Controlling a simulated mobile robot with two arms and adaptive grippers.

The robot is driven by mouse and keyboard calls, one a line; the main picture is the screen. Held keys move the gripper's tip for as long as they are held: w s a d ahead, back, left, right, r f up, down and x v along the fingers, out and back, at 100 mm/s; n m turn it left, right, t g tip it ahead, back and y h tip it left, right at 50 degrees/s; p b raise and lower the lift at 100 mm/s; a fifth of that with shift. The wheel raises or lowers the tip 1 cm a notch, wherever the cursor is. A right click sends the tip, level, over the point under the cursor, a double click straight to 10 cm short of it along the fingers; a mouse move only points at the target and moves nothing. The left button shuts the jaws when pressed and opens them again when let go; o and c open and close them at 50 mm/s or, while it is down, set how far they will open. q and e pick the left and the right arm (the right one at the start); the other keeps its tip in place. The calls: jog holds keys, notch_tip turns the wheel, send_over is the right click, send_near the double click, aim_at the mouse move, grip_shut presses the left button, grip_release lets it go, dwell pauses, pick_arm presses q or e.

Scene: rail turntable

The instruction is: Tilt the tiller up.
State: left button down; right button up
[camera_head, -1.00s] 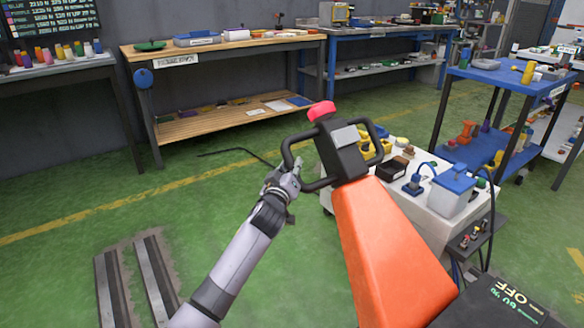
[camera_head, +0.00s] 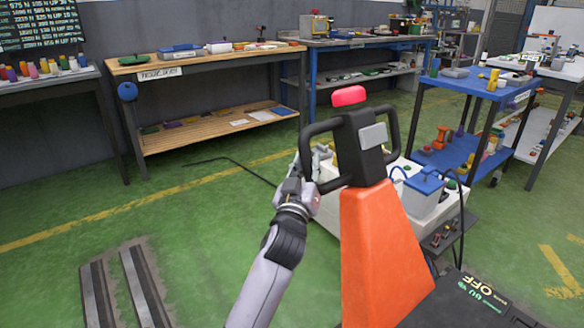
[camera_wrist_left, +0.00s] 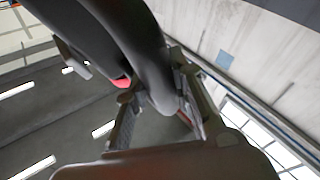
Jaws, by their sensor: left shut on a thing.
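The tiller (camera_head: 364,150) has an orange lower body (camera_head: 378,245), a black head with looped handles on both sides and a red button (camera_head: 349,96) on top. It stands close to upright in the head view. My left gripper (camera_head: 304,184) is at the left handle loop of the tiller, shut on it. In the left wrist view the dark handle bar (camera_wrist_left: 150,60) passes between the fingers of my left gripper (camera_wrist_left: 160,115), with a bit of the red button behind it. My right gripper is not in view.
A white cart (camera_head: 326,208) with a blue-lidded box stands behind the tiller. A blue table (camera_head: 470,85) is at the right, and workbenches (camera_head: 205,58) line the back wall. Metal rails (camera_head: 125,285) lie in the floor at lower left.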

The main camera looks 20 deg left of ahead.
pick_arm(q)
jog(key=shift+s+d+r, duration=0.3)
jog(key=shift+s+d, duration=0.35)
jog(key=shift+d, duration=0.25)
jog(key=c, duration=1.4)
grip_release()
jog(key=shift+o, duration=0.2)
jog(key=shift+a, duration=0.1)
jog(key=shift+s, duration=0.15)
jog(key=v, duration=1.1)
jog(key=shift+s+f, duration=0.2)
jog(key=shift+s, duration=0.1)
